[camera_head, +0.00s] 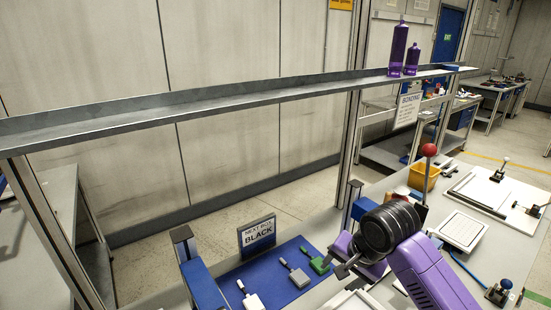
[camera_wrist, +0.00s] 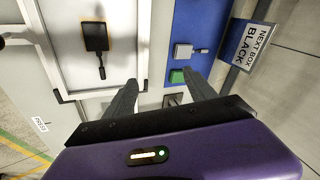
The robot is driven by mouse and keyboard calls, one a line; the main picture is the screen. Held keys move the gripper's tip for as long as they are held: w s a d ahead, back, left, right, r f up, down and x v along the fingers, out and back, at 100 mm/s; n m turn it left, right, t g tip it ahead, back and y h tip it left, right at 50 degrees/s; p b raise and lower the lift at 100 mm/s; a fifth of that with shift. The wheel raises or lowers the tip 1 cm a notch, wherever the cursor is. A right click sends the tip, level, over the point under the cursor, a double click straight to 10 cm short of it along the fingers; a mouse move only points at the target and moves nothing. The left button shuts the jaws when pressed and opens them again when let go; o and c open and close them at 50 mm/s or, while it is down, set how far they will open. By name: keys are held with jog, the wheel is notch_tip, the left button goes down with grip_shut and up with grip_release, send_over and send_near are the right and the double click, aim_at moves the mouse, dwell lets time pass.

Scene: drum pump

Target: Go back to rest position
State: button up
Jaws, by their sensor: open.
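My gripper (camera_head: 346,262) is open and empty above the front of the bench in the head view. In the wrist view its two fingers (camera_wrist: 160,84) stand apart with nothing between them. A blue mat (camera_head: 275,286) lies beyond it, holding a green block with a handle (camera_head: 319,264), a grey one (camera_head: 297,277) and a white one (camera_head: 251,301). The wrist view shows the green block (camera_wrist: 177,76) and grey block (camera_wrist: 183,51) beyond the fingers, and a black piece with a handle (camera_wrist: 96,38) inside a white-framed tray (camera_wrist: 63,97).
A sign reading "NEXT BOX BLACK" (camera_head: 257,236) stands at the mat's back edge. A metal shelf (camera_head: 230,103) crosses above the bench, bearing two purple bottles (camera_head: 398,50). A red-knobbed lever (camera_head: 429,150) and yellow bin (camera_head: 422,177) stand behind my wrist.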

jog(key=w+a+r+n+t+y+b, duration=0.1)
jog(key=w+a+r+n+t+y, duration=0.25)
jog(key=a+r+t, duration=0.4)
jog(key=s+d+f+n+t+h+b, duration=0.1)
jog(key=s+d+f+b, duration=0.1)
jog(key=s, duration=1.4)
jog(key=s+d+f+n+t+h+b, duration=0.1)
jog(key=s+d+f, duration=0.4)
jog(key=s, duration=1.1)
jog(key=s+d+f+n+t+h+b, duration=0.1)
jog(key=s+f, duration=0.4)
jog(key=s, duration=1.1)
jog(key=d+n+h+b, duration=0.1)
jog(key=d+h+b, duration=0.1)
jog(key=shift+s+d+f, duration=0.25)
jog(key=shift+d+f, duration=0.1)
